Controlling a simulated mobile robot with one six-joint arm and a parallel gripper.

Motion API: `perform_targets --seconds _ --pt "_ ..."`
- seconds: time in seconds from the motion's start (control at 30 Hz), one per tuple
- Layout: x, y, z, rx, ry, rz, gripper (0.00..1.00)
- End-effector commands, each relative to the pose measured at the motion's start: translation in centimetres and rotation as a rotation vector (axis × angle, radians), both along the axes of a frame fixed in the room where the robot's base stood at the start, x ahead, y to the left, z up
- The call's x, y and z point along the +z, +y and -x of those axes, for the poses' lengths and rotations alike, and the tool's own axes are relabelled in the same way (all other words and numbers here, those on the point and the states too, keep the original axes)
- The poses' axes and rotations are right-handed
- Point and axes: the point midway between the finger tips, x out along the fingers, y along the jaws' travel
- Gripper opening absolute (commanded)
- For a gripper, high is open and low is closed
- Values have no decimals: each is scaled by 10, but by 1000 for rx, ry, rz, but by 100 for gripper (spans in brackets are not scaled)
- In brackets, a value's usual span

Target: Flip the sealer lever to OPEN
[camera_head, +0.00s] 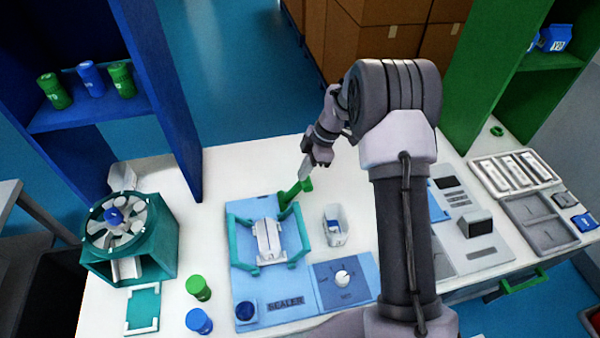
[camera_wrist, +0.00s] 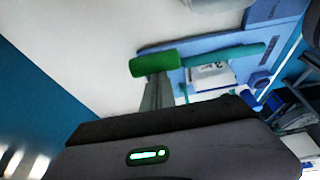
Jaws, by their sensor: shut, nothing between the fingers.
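The sealer (camera_head: 262,305) is a light blue base on the white table, with teal arms around a white piece in its middle. Its lever has a green handle (camera_head: 295,192) at the back right corner of the base. In the wrist view the green handle (camera_wrist: 155,63) lies across the tips of my fingers, with a teal shaft (camera_wrist: 225,54) running right from it. My gripper (camera_head: 305,170) is shut with nothing between the fingers, and its tips are at or very near the handle. I cannot tell whether they touch it.
A white bin (camera_head: 335,226) stands right of the sealer, behind a dial panel (camera_head: 345,285). A teal rotary feeder (camera_head: 128,235) is at the left. A green cap (camera_head: 198,287) and a blue cap (camera_head: 199,321) stand near the front. A tall blue shelf (camera_head: 165,95) rises at the back left.

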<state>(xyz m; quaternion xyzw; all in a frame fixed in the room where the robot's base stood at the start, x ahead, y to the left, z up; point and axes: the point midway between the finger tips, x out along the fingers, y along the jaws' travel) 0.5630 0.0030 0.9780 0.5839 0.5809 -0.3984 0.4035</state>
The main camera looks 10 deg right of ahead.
Motion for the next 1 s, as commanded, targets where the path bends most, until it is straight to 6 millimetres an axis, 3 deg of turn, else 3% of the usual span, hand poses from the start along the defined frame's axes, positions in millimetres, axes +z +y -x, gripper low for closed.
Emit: perform_targets --seconds 0.03,0.5,0.63,0.8,1.0 --pt "-10 -10 4 3 7 17 0" --pt "-11 -8 5 2 12 16 0" --pt "0 6 2 0 9 15 0" --pt "26 39 -5 -8 0 9 0" --pt "57 -6 -6 -12 -2 6 0"
